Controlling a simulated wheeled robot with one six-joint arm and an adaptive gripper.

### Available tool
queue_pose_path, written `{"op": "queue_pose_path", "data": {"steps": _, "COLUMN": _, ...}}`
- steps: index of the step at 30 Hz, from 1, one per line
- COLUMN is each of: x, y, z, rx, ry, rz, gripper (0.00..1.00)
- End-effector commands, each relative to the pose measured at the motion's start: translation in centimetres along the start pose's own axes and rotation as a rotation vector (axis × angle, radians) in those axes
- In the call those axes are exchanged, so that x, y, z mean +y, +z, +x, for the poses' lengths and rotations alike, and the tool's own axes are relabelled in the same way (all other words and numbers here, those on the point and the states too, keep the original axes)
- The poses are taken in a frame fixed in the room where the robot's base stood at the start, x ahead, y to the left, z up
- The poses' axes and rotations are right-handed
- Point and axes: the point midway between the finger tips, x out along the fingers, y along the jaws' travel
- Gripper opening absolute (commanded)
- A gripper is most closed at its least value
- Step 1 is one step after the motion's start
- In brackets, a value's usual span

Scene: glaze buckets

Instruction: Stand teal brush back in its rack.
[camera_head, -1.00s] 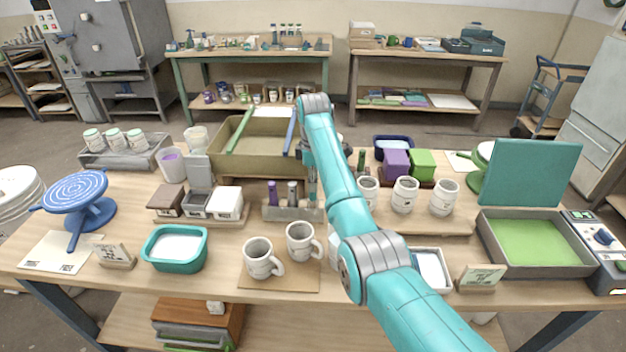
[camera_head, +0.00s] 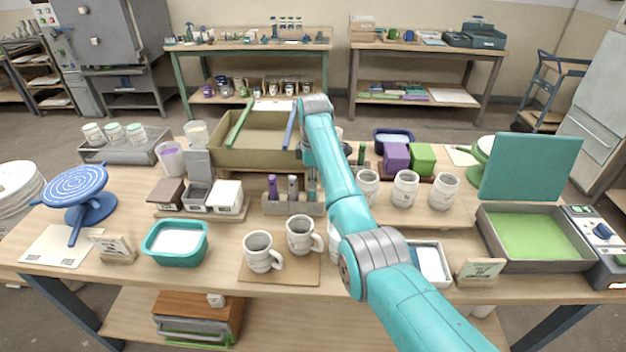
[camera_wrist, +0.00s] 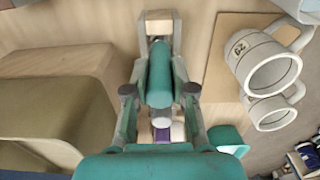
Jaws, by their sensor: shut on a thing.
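The teal brush (camera_head: 311,182) is upright at the right end of its low pale rack (camera_head: 278,208). Its lower end meets the rack in the head view; how deep it sits in a slot I cannot tell. My gripper (camera_wrist: 158,92) is shut on the teal brush, whose teal handle (camera_wrist: 160,72) shows between the fingers in the wrist view. A purple brush (camera_head: 273,188) and a grey brush (camera_head: 292,188) stand in the rack to its left. The rack's end (camera_wrist: 158,22) shows beyond the handle in the wrist view. My arm partly hides the gripper in the head view.
Two mugs (camera_head: 262,252) (camera_head: 300,235) stand on a board in front of the rack. A large olive bin (camera_head: 250,158) is behind it. Lidded boxes (camera_head: 228,195) are to its left, more mugs (camera_head: 405,190) to its right. A teal tub (camera_head: 175,259) stands front left.

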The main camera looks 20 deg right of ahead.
Motion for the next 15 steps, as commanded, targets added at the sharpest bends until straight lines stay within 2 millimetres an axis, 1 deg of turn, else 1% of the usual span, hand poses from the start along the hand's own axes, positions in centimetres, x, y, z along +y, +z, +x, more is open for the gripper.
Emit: {"op": "queue_pose_path", "data": {"steps": 15, "x": 0.02, "y": 0.00, "z": 0.77, "rx": 0.000, "ry": 0.001, "rz": 0.000, "gripper": 0.00}}
